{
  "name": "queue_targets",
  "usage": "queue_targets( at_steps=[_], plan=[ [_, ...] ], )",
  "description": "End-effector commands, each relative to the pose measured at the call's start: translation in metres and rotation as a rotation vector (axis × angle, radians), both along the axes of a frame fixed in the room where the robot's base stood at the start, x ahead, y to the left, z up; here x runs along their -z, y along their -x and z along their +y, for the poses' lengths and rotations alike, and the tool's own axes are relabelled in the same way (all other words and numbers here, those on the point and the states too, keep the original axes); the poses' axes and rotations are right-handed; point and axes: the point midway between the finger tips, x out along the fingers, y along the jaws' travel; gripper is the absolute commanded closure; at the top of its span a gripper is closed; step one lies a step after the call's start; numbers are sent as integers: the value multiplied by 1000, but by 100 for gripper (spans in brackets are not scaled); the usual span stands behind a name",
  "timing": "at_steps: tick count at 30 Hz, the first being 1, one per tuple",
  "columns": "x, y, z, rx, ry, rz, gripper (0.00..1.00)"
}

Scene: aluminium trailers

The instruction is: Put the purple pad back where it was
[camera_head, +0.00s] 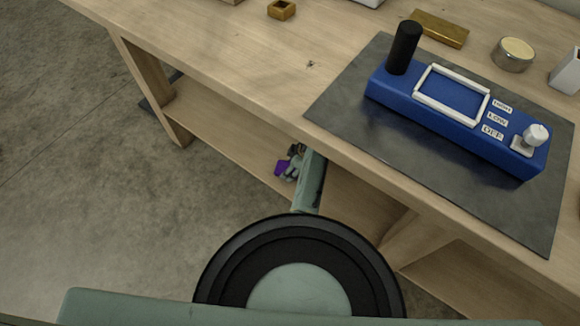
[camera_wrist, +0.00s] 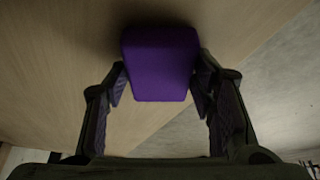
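The purple pad (camera_wrist: 160,62) is a small rounded block. In the wrist view it sits between the two fingertips of my gripper (camera_wrist: 160,85), which press on its left and right sides. A wooden surface lies close behind the pad, with a dark shadow above it; I cannot tell whether the pad touches that surface. In the head view a small part of the purple pad (camera_head: 282,168) shows beside my gripper (camera_head: 292,165), at the lower shelf under the table. My arm and the table edge hide much of this.
The wooden lower shelf (camera_head: 225,145) runs under the table (camera_head: 230,50). A table leg (camera_head: 155,90) stands to the left. On top are a dark mat (camera_head: 350,105), a blue device (camera_head: 430,108), a brass block (camera_head: 440,28) and a round tin (camera_head: 513,55). Open concrete floor lies left.

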Motion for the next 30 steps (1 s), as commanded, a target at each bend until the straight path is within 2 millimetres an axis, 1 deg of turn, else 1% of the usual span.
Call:
queue_targets(
  at_steps=[1,7,15,19,23,30],
  plan=[
    [0,0,0,0,0,0,44],
    [0,0,0,0,0,0,31],
    [-1,0,0,0,0,0,31],
    [-7,0,-1,1,0,-2,31],
    [-25,1,-9,1,1,-5,31],
    [-74,4,-30,2,1,-5,31]
  ],
)
